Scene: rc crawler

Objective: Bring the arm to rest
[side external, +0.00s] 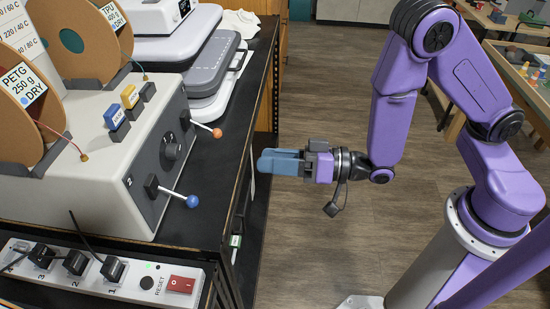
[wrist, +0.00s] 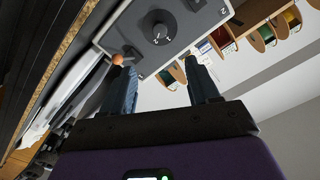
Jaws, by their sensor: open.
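My gripper (side external: 280,163) is at the end of my purple arm, level and pointing left toward the bench in the side view. Its blue fingers are in front of the bench's edge, apart from the levers. In the wrist view the two fingers of my gripper (wrist: 157,78) stand apart with nothing between them, so it is open and empty. The grey-fronted box (side external: 165,160) has a dial, an orange-knobbed lever (side external: 215,132) and a blue-knobbed lever (side external: 190,200). The orange knob (wrist: 117,59) shows beside the left finger in the wrist view; I cannot tell whether they touch.
A power strip (side external: 130,280) with a red switch lies at the bench's front. Cardboard spools (side external: 30,95) stand on the box. Grey trays (side external: 215,70) lie behind it on the black bench top (side external: 215,180). Open floor (side external: 310,235) lies between the bench and my base.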

